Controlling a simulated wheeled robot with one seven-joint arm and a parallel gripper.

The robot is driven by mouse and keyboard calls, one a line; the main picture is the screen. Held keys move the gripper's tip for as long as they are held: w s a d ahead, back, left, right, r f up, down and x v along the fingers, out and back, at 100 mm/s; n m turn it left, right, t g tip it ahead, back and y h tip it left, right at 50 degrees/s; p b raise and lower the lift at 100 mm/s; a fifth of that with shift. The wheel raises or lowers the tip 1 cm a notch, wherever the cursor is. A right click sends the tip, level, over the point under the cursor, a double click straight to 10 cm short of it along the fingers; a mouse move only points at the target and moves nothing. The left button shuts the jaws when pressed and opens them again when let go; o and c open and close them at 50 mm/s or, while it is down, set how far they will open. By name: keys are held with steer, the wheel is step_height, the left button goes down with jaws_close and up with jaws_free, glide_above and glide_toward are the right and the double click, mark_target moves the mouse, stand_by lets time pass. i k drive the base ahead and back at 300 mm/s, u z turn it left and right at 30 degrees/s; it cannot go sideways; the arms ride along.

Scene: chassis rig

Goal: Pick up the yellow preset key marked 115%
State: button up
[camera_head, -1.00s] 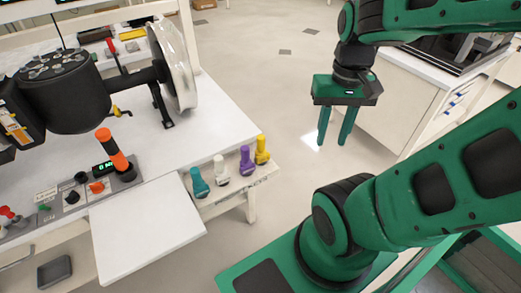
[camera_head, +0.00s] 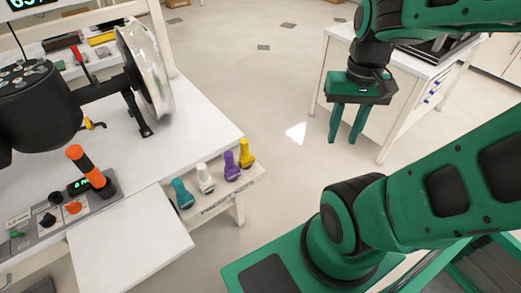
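The yellow preset key (camera_head: 246,153) stands upright at the right end of a row of keys on a small white shelf (camera_head: 212,204) at the bench's front right corner. Its marking is too small to read. A purple key (camera_head: 231,166) stands just left of it, then a white key (camera_head: 205,178) and a teal key (camera_head: 182,193). My gripper (camera_head: 345,138) hangs over the floor, to the right of the shelf and well apart from the keys. Its two green fingers point down, spread and empty.
The white bench (camera_head: 185,130) carries a black machine with a shiny disc (camera_head: 146,75) and a control panel with an orange-and-black lever (camera_head: 90,170). A white board (camera_head: 130,243) juts out left of the keys. A white cabinet (camera_head: 400,95) stands behind my gripper. Floor between shelf and gripper is clear.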

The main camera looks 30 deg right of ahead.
mark_target(246, 161)
steer(key=z, duration=0.25)
steer(key=k, duration=1.35)
steer(key=u, duration=0.65)
steer(key=i, duration=1.5)
